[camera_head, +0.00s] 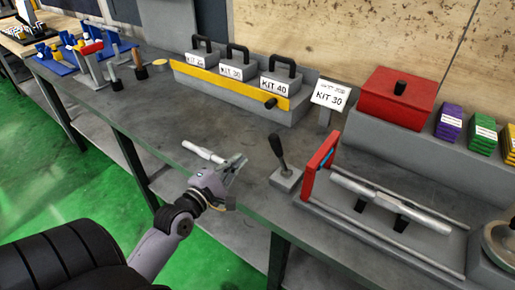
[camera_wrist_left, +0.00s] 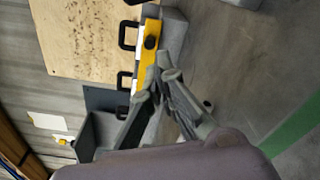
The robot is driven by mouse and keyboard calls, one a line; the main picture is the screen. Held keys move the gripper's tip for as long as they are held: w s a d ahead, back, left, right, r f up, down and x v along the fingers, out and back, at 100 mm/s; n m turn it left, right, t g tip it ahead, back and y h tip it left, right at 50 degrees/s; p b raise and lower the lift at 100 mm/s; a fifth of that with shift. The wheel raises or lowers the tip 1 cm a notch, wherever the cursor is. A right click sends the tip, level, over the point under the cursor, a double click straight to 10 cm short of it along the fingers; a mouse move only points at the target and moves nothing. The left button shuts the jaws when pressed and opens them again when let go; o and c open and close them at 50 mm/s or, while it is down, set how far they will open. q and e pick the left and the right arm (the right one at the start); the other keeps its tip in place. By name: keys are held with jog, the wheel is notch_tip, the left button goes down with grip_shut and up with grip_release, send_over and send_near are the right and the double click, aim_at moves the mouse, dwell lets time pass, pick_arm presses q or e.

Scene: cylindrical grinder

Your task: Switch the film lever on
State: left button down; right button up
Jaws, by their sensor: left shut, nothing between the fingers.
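A lever (camera_head: 279,152) with a black stick and knob stands on a small grey base on the grey workbench (camera_head: 225,125), left of the red-ended fixture. Its stick leans to the upper left in the head view. I cannot read any label on it. My left gripper (camera_head: 238,161) is over the front part of the bench, left of the lever and apart from it. The gripper is shut and empty; its fingers (camera_wrist_left: 163,84) also show in the left wrist view. I do not make out the lever in the wrist view. My right gripper is not in view.
A yellow bar (camera_head: 228,84) with a black knob fronts the kit boxes (camera_head: 239,62) at the back. A red box (camera_head: 397,97) stands back right. The red-ended fixture (camera_head: 321,158) holds a metal shaft (camera_head: 391,202). A pale rod (camera_head: 203,152) lies beside my gripper.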

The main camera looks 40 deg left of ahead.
aim_at(279, 155)
pick_arm(q)
jog(key=w, duration=0.4)
jog(key=shift+a, duration=0.15)
jog(key=d, duration=0.1)
jog(key=w+d+r+p, duration=0.1)
jog(key=w+d, duration=0.1)
jog(key=shift+d+r+p, duration=0.2)
jog(key=shift+d+p, duration=0.05)
jog(key=shift+p, duration=0.1)
jog(key=shift+w+r, duration=0.1)
